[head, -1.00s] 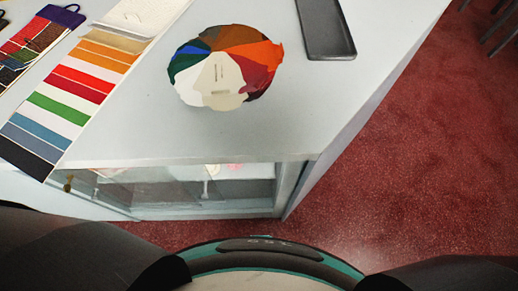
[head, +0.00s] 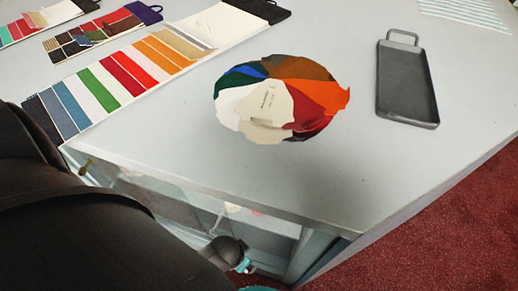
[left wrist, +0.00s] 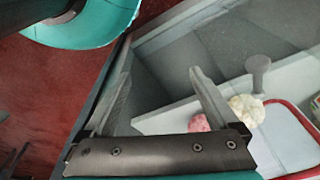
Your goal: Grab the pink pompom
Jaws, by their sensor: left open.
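The pink pompom (left wrist: 199,123) is small and fuzzy in the left wrist view, partly hidden behind my right-hand finger and the gripper body. A cream pompom (left wrist: 246,110) sits right beside it. My left gripper (left wrist: 160,74) is open, with nothing between its fingers. In the head view my left arm reaches down in front of the counter, its wrist end by the glazed front. A small pinkish patch (head: 257,213) shows dimly behind that front; I cannot be sure it is the pompom. My right gripper is not in view.
The left wrist view shows a white tray with a red rim (left wrist: 277,103) and a grey knobbed post (left wrist: 258,68). On the counter (head: 300,180) lie a colour wheel of swatches (head: 320,94), swatch cards (head: 110,75) and a dark tray (head: 409,110). The counter's edge and corner post are close by.

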